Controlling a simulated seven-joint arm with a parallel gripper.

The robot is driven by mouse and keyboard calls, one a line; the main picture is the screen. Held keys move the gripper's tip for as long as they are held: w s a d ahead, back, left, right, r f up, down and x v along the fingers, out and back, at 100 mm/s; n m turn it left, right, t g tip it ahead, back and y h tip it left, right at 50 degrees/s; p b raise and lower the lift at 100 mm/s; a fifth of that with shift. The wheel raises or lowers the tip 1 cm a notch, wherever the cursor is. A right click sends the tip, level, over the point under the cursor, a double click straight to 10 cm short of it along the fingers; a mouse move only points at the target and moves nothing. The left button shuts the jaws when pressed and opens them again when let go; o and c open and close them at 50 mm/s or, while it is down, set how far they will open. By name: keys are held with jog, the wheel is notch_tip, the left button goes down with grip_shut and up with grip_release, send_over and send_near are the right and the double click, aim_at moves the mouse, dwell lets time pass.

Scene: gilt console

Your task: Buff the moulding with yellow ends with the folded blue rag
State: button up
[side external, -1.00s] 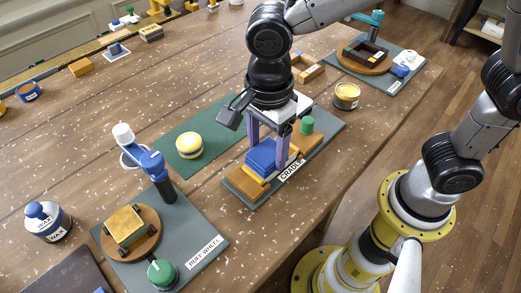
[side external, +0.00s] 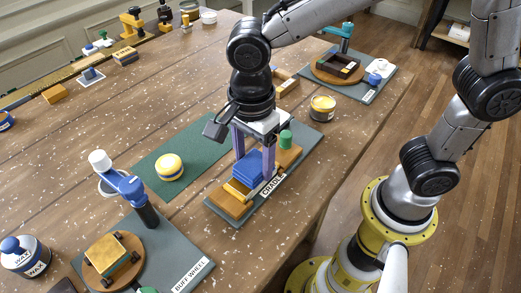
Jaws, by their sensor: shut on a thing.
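The folded blue rag (side external: 248,166) is between the two fingers of my gripper (side external: 253,165), which is shut on it. The rag lies over the moulding (side external: 238,190) in the wooden cradle (side external: 229,204), apparently touching it. A yellow end of the moulding shows at the front left of the rag. The rag and fingers hide most of the rest. The cradle has a green knob (side external: 285,138) at its far right and a CRADLE label in front.
A yellow-topped round pad (side external: 169,167) stands on a green mat (side external: 199,150) left of the cradle. An open yellow tin (side external: 322,107) stands right of the cradle.

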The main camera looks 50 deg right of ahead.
aim_at(240, 186)
jog(key=shift+a, duration=2)
jog(key=shift+a+r, duration=0.2)
jog(key=shift+r, duration=0.5)
jog(key=shift+a+r, duration=0.15)
jog(key=shift+r, duration=3.05)
